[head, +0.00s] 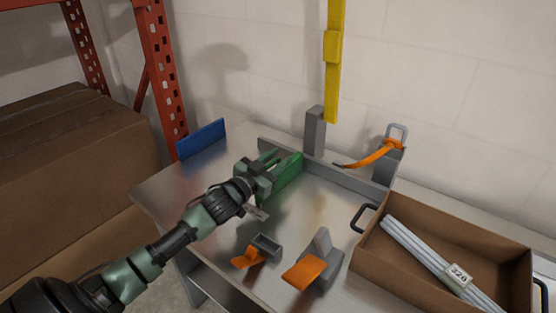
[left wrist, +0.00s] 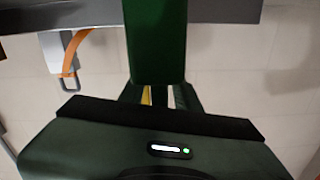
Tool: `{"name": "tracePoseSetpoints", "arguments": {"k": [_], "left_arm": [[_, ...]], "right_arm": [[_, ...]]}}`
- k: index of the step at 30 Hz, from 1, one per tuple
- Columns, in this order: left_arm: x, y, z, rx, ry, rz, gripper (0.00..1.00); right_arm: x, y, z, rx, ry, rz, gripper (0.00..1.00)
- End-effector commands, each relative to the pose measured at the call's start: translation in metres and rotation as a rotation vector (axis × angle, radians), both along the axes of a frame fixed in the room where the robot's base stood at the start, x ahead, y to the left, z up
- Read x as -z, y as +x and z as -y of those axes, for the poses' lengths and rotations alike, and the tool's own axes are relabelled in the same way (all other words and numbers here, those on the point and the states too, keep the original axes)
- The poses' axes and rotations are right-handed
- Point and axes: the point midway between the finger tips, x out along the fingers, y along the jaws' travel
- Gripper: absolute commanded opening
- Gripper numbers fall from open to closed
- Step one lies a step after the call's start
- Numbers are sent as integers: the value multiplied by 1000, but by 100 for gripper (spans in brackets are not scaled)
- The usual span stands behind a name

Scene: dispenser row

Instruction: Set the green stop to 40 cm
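The green stop (head: 289,178) is an upright green plate on the metal bench, at the left part of the grey rail (head: 345,178). My left gripper (head: 270,163) is right at the stop, reaching in from the left. In the left wrist view the green stop (left wrist: 155,42) fills the top centre and hides the fingertips, so I cannot see whether they are closed on it. A gap shows between the finger bases. No scale figures are readable along the rail. My right gripper is not in view.
A blue plate (head: 201,138) stands at the back left. An orange-levered clamp (head: 380,155) is at the rail's right. Two orange-flapped grey pieces (head: 265,245) (head: 312,268) sit in front. A cardboard box (head: 440,280) with grey rods is right. A yellow bar (head: 333,80) rises behind.

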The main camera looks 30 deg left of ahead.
Motion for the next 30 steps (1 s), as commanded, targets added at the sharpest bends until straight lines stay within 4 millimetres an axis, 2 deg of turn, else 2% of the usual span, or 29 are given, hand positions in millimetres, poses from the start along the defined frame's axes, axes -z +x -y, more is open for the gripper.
{"name": "tracePoseSetpoints", "arguments": {"k": [2,5,6,30], "left_arm": [[0,0,0,0,0,0,30],[0,0,0,0,0,1,2],[0,0,0,0,0,1,0],[-1,0,0,0,3,2,0]], "right_arm": [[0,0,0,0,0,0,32],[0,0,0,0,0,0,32],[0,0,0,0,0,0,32],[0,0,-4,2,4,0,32]]}}
